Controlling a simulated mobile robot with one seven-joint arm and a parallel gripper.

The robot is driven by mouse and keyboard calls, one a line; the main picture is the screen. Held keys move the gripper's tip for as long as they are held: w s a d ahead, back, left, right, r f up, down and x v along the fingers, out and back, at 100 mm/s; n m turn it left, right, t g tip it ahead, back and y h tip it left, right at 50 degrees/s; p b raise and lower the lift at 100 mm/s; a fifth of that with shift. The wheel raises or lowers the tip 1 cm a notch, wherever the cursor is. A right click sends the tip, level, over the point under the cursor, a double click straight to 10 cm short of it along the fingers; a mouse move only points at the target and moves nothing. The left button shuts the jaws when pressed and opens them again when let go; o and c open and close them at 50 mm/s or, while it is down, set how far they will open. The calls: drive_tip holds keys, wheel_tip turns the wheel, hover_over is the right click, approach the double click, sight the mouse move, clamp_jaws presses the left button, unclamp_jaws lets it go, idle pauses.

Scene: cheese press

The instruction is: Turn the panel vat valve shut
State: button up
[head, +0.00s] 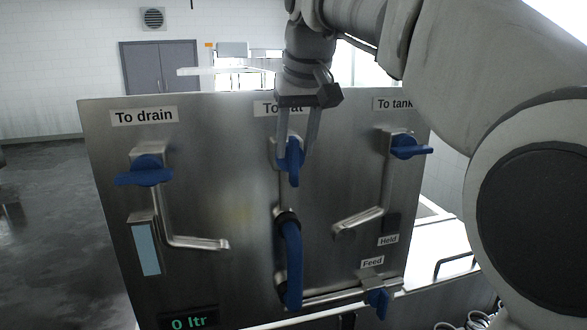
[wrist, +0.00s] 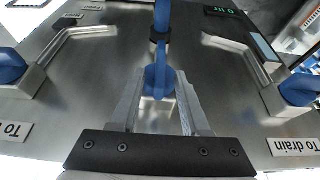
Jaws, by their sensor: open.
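The vat valve (head: 293,168) has a blue handle in the upper middle of the steel panel, under a label (head: 268,108) partly covered by my gripper. The handle stands upright, in line with the pipe below it. My gripper (head: 296,150) comes down from above with its fingers open, one on each side of the handle. In the wrist view the blue handle (wrist: 158,84) lies between the two fingers. I cannot tell whether either finger touches it.
The drain valve (head: 146,171) on the left and the tank valve (head: 407,147) on the right have handles lying crosswise. A blue hose (head: 292,262) hangs below the vat valve. The feed valve (head: 378,302) is at lower right. A display (head: 189,320) reads 0 ltr.

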sight(293, 164)
drive_tip(key=x, duration=0.5)
clamp_jaws()
